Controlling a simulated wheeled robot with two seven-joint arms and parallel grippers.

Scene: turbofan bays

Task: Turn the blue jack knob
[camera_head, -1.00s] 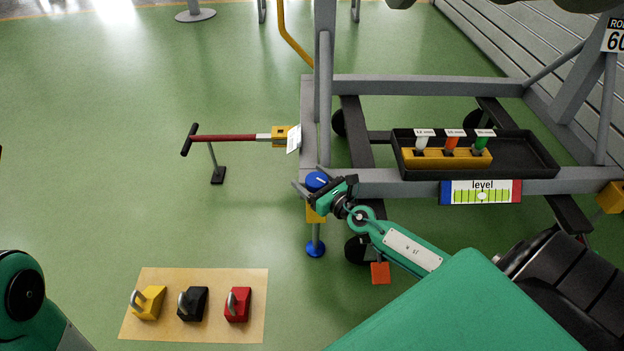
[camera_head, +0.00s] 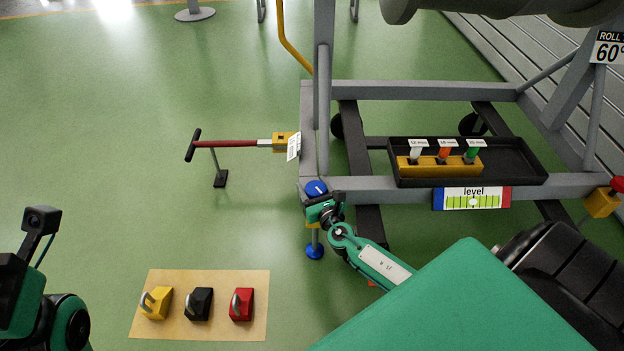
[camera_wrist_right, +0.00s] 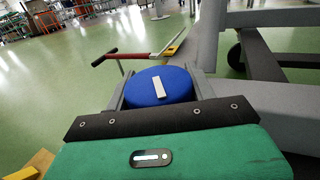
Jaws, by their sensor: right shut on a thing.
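The blue jack knob (camera_head: 316,187) has a white mark on top and sits at the near left corner of the grey stand frame. My right gripper (camera_head: 316,197) is shut on it. In the right wrist view the knob (camera_wrist_right: 172,77) lies between the two grey fingers, its white mark pointing roughly away from the gripper. Below it are the jack's post and round blue foot (camera_head: 314,251). The level gauge (camera_head: 472,198) on the frame shows its bubble near the middle. My left arm shows at the lower left, but its fingers are out of view.
A red-handled tow bar (camera_head: 233,143) extends left from the frame. A black tray (camera_head: 520,163) with white, orange and green-topped pieces rests on it. A tan mat (camera_head: 200,331) with yellow, black and red blocks lies on the floor. Another jack with a red knob (camera_head: 617,184) is at right.

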